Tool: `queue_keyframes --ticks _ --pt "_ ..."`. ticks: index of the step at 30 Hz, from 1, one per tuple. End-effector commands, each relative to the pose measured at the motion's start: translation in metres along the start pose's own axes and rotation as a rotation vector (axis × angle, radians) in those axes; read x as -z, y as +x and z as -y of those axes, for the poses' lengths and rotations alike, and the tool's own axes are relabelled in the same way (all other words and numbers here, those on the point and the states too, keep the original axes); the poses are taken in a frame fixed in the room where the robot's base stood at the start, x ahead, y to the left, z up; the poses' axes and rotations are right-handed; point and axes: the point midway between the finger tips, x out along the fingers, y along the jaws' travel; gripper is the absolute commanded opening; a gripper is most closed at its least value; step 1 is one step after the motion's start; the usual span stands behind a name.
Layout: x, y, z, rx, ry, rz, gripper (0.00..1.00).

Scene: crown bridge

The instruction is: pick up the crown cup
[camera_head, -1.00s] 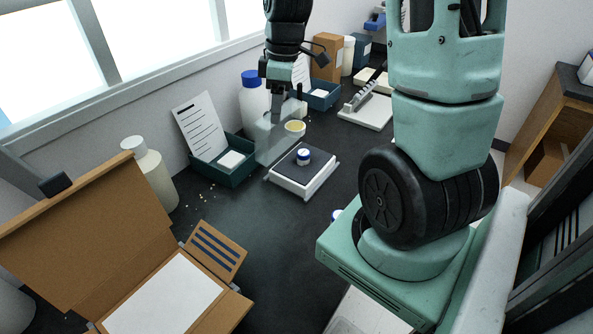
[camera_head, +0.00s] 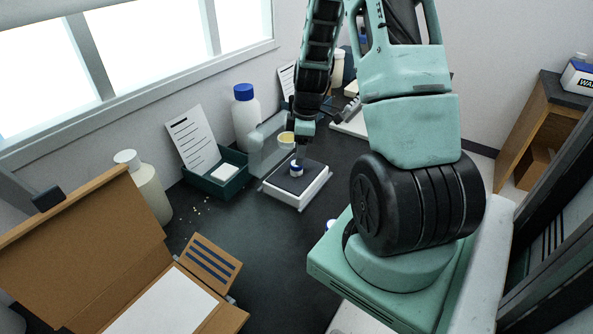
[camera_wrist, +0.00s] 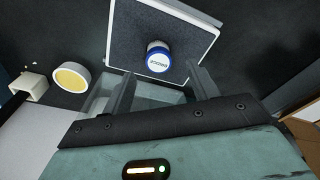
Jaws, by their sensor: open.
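A small white cup with a blue band (camera_head: 296,170), which I take to be the crown cup, stands upright on a dark-topped white platform (camera_head: 312,193). In the wrist view the cup (camera_wrist: 158,57) shows a round white top with blue lettering, too small to read surely. My gripper (camera_wrist: 163,85) is open and empty. Its two fingers point towards the cup, one to each side of it and short of it in the picture.
A yellow-topped cup (camera_head: 286,138) stands behind the platform, near a clear panel (camera_head: 262,150). A green tray (camera_head: 215,183) is to the left, a white bottle (camera_head: 246,120) behind it. An open cardboard box (camera_head: 85,250) fills the front left.

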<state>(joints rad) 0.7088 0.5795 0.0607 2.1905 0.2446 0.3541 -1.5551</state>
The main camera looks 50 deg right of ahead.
Motion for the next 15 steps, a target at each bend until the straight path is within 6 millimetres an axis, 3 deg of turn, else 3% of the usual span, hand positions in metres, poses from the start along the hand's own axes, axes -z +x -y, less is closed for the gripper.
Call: queue_keyframes --ticks 8,15 --pt "0.001 0.017 0.000 0.002 0.000 0.000 0.59" --pt "0.002 0.048 -0.002 0.002 0.001 0.000 0.59"
